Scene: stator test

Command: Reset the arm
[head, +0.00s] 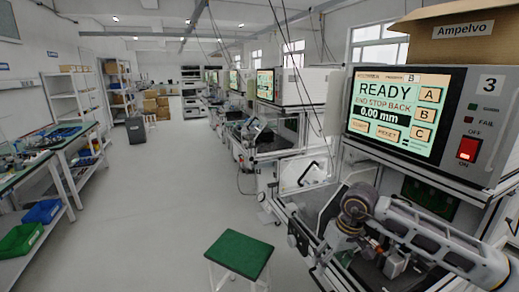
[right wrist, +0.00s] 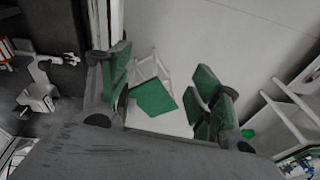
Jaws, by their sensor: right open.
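My right arm (head: 435,235) reaches in from the lower right of the head view, bent at a dark joint, in front of the test station (head: 405,115). My right gripper (right wrist: 165,65) is open and empty in the right wrist view, its green-padded fingers spread wide apart. In the head view its dark end shows small beside the station's lower left front. A green-topped stool (head: 240,254) stands on the floor; it also shows between the fingers, farther off, in the right wrist view (right wrist: 153,98). The station's screen reads READY, END STOP BACK, 0.00 mm. My left gripper is out of sight.
A cardboard box (head: 455,40) sits on top of the station. A red lit switch (head: 467,149) is on its right panel. More stations line the right side. A workbench (head: 65,140) with green and blue bins is at left.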

